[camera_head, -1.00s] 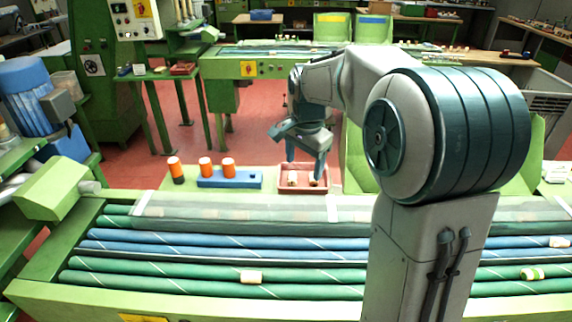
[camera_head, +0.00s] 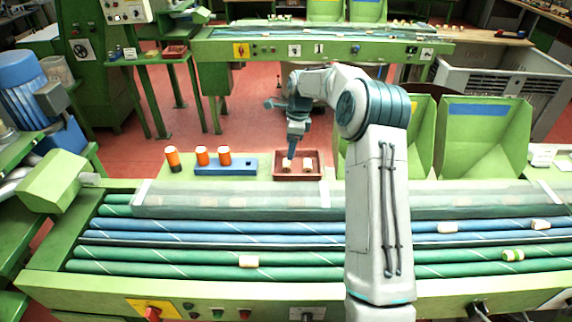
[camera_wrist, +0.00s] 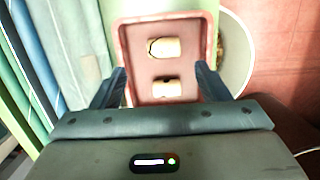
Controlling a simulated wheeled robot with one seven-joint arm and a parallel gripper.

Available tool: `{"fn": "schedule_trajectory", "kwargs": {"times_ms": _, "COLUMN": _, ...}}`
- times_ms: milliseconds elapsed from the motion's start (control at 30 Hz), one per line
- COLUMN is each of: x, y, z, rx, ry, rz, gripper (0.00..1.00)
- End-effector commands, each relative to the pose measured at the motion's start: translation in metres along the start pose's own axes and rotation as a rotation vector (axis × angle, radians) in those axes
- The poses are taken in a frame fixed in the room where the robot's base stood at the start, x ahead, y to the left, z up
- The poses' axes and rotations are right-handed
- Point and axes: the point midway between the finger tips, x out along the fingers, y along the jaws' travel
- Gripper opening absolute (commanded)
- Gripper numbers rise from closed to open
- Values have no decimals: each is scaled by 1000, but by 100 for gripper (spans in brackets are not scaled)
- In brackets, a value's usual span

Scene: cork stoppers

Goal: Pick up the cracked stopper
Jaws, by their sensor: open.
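Two pale cork stoppers lie in a small red tray (camera_head: 323,176) beyond the rollers. In the wrist view, the upper stopper (camera_wrist: 168,49) has a jagged dark crack line at its left end. The lower stopper (camera_wrist: 166,90) has a dark notch on its upper edge. I cannot tell which is which in the head view. My gripper (camera_wrist: 161,72) is open and empty, its fingers spread wide on both sides of the tray's image. In the head view, my gripper (camera_head: 291,155) points down over the left part of the tray and partly covers the left stopper.
Rollers (camera_head: 200,255) carrying several stoppers run in front. Green bins (camera_head: 484,135) stand to the right. A round pale container (camera_wrist: 238,70) is beside the tray.

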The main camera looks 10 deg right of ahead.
Motion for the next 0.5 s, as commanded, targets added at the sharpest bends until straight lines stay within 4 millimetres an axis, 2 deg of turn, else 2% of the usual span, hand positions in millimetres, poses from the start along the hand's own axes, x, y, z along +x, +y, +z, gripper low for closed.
{"fn": "schedule_trajectory", "kwargs": {"times_ms": 100, "x": 18, "y": 0, "z": -1, "rx": 1, "ry": 1, "rz": 3, "gripper": 69}}
{"fn": "schedule_trajectory", "kwargs": {"times_ms": 367, "x": 35, "y": -1, "z": 0, "rx": -1, "ry": 0, "rz": 1, "gripper": 69}}
{"fn": "schedule_trajectory", "kwargs": {"times_ms": 500, "x": 51, "y": -4, "z": 0, "rx": 0, "ry": -1, "rz": 3, "gripper": 69}}
